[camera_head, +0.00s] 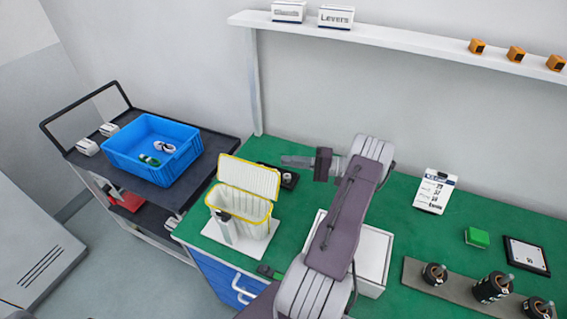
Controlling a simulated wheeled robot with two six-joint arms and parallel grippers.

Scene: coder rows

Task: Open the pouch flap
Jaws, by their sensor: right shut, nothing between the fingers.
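The pouch (238,224) is a cream, ribbed container with a yellow rim, standing on a white plate near the left end of the green bench. Its flap (249,178), cream with a yellow edge, stands raised at the back, and the mouth shows open. A pale grey upright piece is at the pouch's front. My right gripper (284,160) is shut and empty, pointing left, just behind and right of the flap's upper edge in the picture. I cannot tell whether it touches the flap. My right arm hides part of the bench and a white box. My left gripper is not in view.
A dark cart with a blue bin (128,160) stands left of the bench. A white box (373,258) sits beneath my arm. A card (435,191), a green block (477,238) and a strip with dark cylinders (412,270) lie right. A wall shelf (400,38) runs above.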

